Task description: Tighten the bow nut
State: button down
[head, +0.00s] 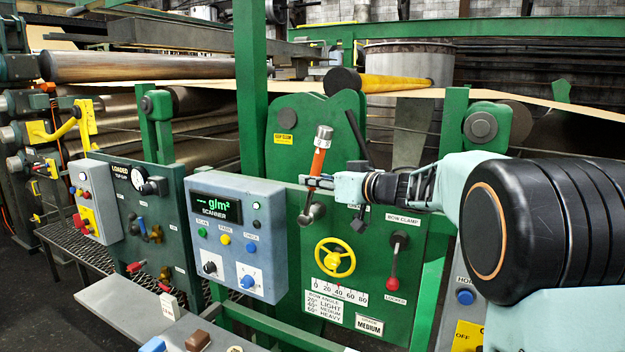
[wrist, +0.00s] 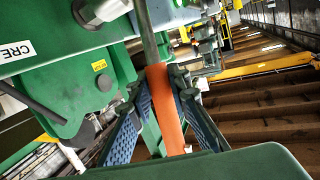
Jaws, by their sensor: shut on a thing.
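A wrench with an orange grip (head: 318,160) stands nearly upright in front of the green bow panel, its silver end (head: 324,136) on top. Its steel lower end (head: 308,214) sits at the panel, above and left of the yellow handwheel, where the bow nut seems to be; the nut itself is hidden.
The yellow handwheel (head: 335,258) is below my gripper, with an angle scale (head: 340,291) under it. The red-knobbed bow clamp lever (head: 394,268) hangs at right by a "LOCKED" label. The scanner box (head: 236,235) stands at left. A dark rod (head: 357,130) rises close behind my gripper.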

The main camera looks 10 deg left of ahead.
jog(key=shift+w+d+r+p, duration=0.1)
jog(key=shift+w+d+p, duration=0.15)
jog(key=shift+w, duration=0.3)
jog(key=shift+w+d+p, duration=0.1)
jog(key=shift+w+p, duration=0.25)
jog(key=shift+w, duration=0.15)
jog(key=c, duration=2.4)
grip_release()
grip_shut()
jog(key=shift+s+d+f+m+t+y+b, duration=0.2)
jog(key=shift+d+t+y+b, duration=0.15)
jog(key=shift+b, duration=0.95)
jog(key=shift+s+d+f+m+t+y+b, duration=0.2)
jog(key=shift+d+y+b, duration=0.25)
jog(key=shift+b, duration=0.8)
jog(key=shift+s+d+f+m+t+y+b, duration=0.15)
jog(key=shift+d+t+y+b, duration=0.25)
jog(key=shift+b, duration=0.9)
jog(key=shift+w+d, duration=0.1)
jog(key=shift+s+d+f+m+t+y+b, duration=0.2)
jog(key=shift+d+f+m+t+y+b, duration=0.25)
jog(key=shift+b, duration=1.65)
jog(key=shift+s+d+f+m+t+y+b, duration=0.2)
jog(key=shift+d+f+t+y+b, duration=0.35)
jog(key=shift+b, duration=1.5)
